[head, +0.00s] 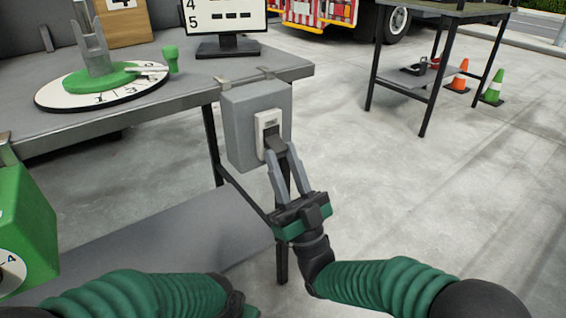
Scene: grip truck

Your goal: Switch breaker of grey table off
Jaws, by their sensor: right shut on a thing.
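The breaker is a grey box (240,130) fixed at the right end of the grey table (215,78). Its front has a white plate (262,124) with a dark switch lever (274,143). My right gripper (279,155) comes up from below, and its two fingers are shut on the dark lever. The fingertips partly hide the lever, so its exact position is hard to tell. My left arm (130,297) shows at the bottom left, but its gripper is not clearly in view.
A round numbered dial (75,98) with a green handle and a monitor (227,45) stand on the table. A green box (22,225) is at the left edge. Another table (440,15), traffic cones (460,78) and a red truck stand at the back right. The floor between is clear.

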